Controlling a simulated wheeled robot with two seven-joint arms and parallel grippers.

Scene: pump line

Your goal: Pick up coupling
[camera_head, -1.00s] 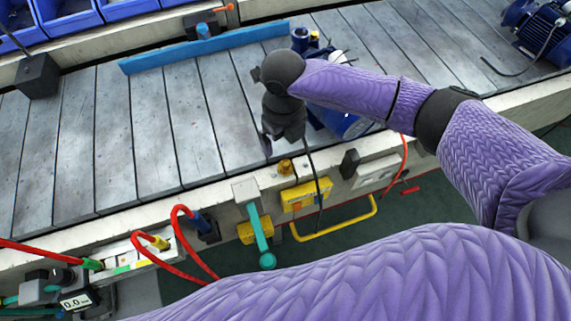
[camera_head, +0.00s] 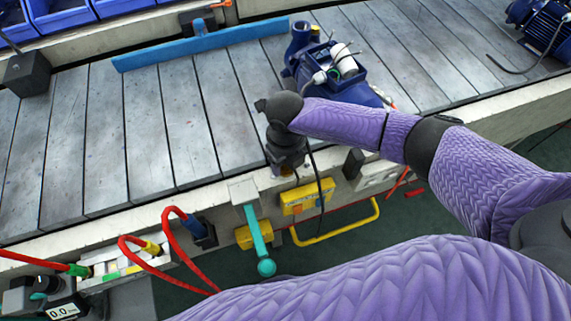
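My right gripper (camera_head: 282,168) points down at the front rail of the conveyor, its fingers largely hidden by its dark body, so I cannot see whether they are open or shut. A small brass-coloured piece, possibly the coupling, stood on this rail a second ago. The gripper now covers that spot, and I cannot see the piece or whether the gripper touches it. My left gripper is not in view.
A teal-handled lever (camera_head: 258,235), yellow box (camera_head: 305,197) and red hoses (camera_head: 170,235) line the front. A blue bar (camera_head: 200,43) crosses the conveyor.

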